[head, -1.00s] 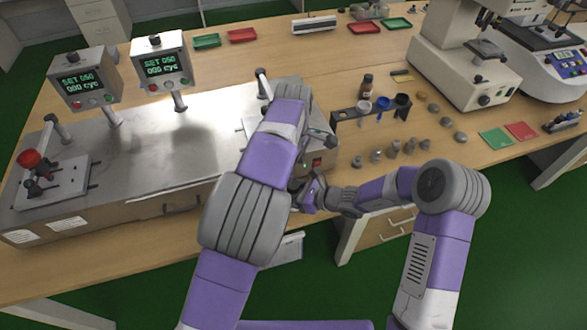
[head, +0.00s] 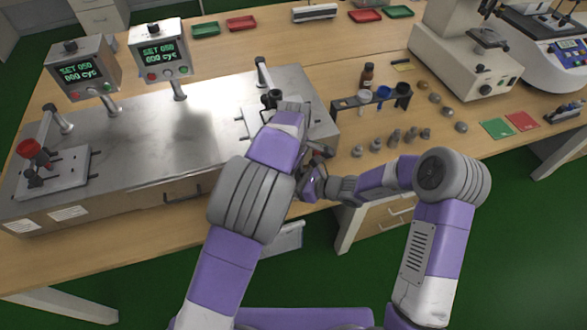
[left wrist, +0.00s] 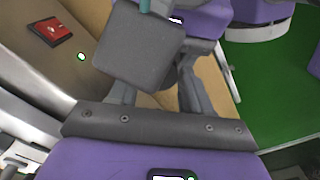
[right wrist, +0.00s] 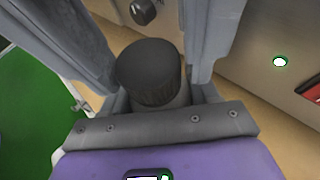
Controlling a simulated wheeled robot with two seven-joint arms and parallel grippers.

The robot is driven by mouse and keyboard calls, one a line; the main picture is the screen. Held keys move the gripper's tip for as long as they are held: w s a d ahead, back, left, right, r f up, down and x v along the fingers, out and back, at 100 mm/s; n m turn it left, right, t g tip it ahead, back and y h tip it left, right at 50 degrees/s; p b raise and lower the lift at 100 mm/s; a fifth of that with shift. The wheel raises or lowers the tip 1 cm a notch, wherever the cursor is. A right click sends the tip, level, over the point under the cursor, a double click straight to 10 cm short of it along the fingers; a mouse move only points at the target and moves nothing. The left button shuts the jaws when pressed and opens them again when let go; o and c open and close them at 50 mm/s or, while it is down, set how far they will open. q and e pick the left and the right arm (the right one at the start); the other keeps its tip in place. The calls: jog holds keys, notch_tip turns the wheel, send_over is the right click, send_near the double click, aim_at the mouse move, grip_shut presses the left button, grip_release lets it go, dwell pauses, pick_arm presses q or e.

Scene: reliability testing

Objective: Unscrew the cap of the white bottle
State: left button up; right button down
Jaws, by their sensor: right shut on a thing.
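In the right wrist view, my right gripper (right wrist: 150,50) is shut around a short upright cylinder with a dark ribbed cap (right wrist: 148,65). Below the cap, its body (right wrist: 168,104) looks grey in shade, so I cannot tell whether it is white. In the head view, my right gripper (head: 308,184) is low beside the bench front, and what it holds is hidden. My left gripper (head: 318,152) is close above it. In the left wrist view, its fingers (left wrist: 158,90) stand apart, and a grey block, apparently part of my right gripper, partly covers them.
A steel-topped test machine (head: 190,110) with two displays (head: 160,58) fills the left bench. A black rack (head: 345,103) holds small items, with a brown bottle (head: 367,76) behind it. Several grey pieces (head: 395,137) stand in front. A microscope (head: 460,70) is at right.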

pick_arm(q)
jog(key=c, duration=0.8)
jog(key=n, duration=0.3)
jog(key=o, duration=1.2)
jog(key=shift+c, duration=0.2)
jog(key=shift+r, duration=2.3)
pick_arm(e)
jog(key=shift+c, duration=1)
grip_release()
